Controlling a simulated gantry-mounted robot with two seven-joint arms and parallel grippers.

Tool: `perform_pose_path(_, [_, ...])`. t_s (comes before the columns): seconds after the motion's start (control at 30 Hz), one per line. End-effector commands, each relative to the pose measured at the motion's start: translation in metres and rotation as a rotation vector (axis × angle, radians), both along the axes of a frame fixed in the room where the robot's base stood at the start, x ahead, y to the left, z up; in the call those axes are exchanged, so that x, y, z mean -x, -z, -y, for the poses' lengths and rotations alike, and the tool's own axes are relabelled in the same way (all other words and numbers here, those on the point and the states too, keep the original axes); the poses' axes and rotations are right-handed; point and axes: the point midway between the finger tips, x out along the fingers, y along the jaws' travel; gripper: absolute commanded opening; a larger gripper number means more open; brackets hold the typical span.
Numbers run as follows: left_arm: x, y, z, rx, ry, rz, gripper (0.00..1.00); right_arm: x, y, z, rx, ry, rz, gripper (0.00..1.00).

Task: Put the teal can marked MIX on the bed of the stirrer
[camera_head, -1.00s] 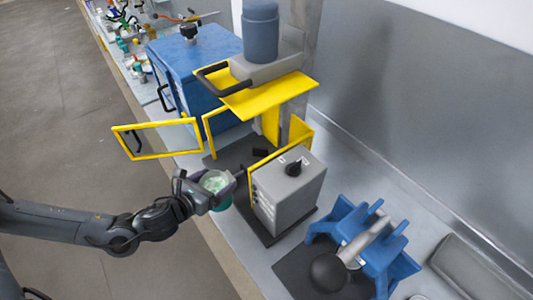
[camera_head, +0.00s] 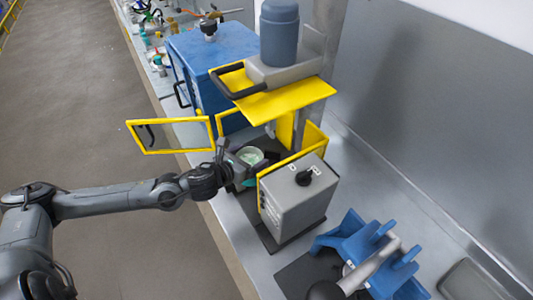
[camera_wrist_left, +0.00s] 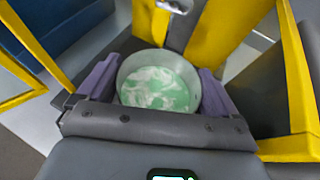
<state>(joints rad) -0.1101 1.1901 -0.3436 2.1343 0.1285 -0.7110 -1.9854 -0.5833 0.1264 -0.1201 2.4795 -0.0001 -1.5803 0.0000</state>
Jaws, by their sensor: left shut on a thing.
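My left gripper (camera_head: 250,160) is shut on an open-topped can (camera_head: 251,155) with swirled green and white contents. In the left wrist view the can (camera_wrist_left: 158,82) stands upright between the two purple-grey fingers. Its side marking cannot be read. The stirrer has a blue motor (camera_head: 279,32) above a yellow guard shelf (camera_head: 290,97) and a grey control box (camera_head: 298,198) in front. The can is at the opening beside the control box, under the raised head. The dark bed (camera_wrist_left: 122,46) shows partly beyond the can; contact with it cannot be judged. My right gripper is not in view.
A yellow-framed door (camera_head: 170,135) stands open to the left of the stirrer. Yellow guard panels (camera_wrist_left: 225,30) flank the can closely. A blue cabinet (camera_head: 205,62) stands behind, and a blue cradle (camera_head: 365,240) with a grey handle stands at front right.

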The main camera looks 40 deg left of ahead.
Motion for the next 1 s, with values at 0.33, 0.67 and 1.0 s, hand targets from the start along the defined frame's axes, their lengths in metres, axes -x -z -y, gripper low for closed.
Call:
perform_pose_path(0.33, [-0.062,-0.004,-0.003,0.004,-0.002,0.007,0.10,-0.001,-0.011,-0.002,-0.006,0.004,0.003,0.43])
perform_pose_path(0.67, [-0.093,-0.003,-0.005,0.003,-0.002,0.005,0.10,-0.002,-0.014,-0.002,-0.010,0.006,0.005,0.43])
perform_pose_path(1.0, [-0.091,0.027,-0.005,0.002,-0.001,0.001,0.10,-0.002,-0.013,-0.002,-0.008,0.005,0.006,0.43])
